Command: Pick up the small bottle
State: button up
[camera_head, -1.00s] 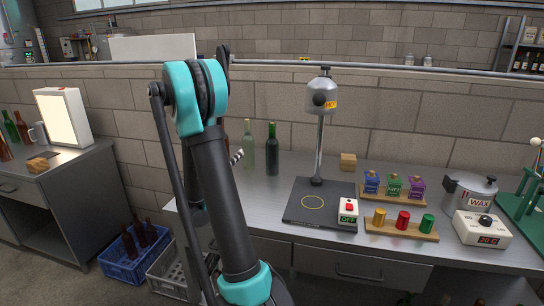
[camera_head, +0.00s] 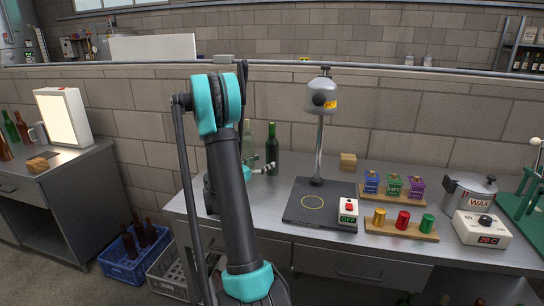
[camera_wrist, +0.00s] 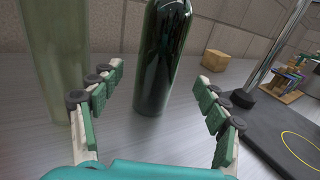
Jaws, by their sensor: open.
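A dark green bottle (camera_head: 271,146) stands upright on the steel bench. It also shows in the wrist view (camera_wrist: 161,50), beyond and between my fingertips. A pale green bottle (camera_head: 247,138) stands just left of it, partly behind my arm; in the wrist view it is close outside my left finger (camera_wrist: 52,55). I cannot tell for sure which one is the small bottle. My gripper (camera_wrist: 158,76) is open and empty, its fingers spread just short of the dark bottle. In the head view it is small and partly hidden (camera_head: 268,168).
A black-based stand (camera_head: 319,130) is right of the bottles, with a wooden block (camera_head: 348,160) behind. Racks of coloured pieces, a wax pot (camera_head: 468,192) and a control box (camera_head: 484,228) lie further right. A blue crate (camera_head: 125,270) with brown bottles is on the floor.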

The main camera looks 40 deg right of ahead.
aim_at(267, 160)
jog(key=shift+w+d+f, duration=0.1)
jog(key=shift+w+d, duration=0.15)
jog(key=shift+d, duration=0.75)
jog(key=shift+w+d, duration=0.2)
jog(key=shift+d, duration=0.75)
jog(key=shift+w+d+f, duration=0.1)
jog(key=shift+w+d, duration=0.15)
jog(key=shift+d, duration=0.75)
grip_shut()
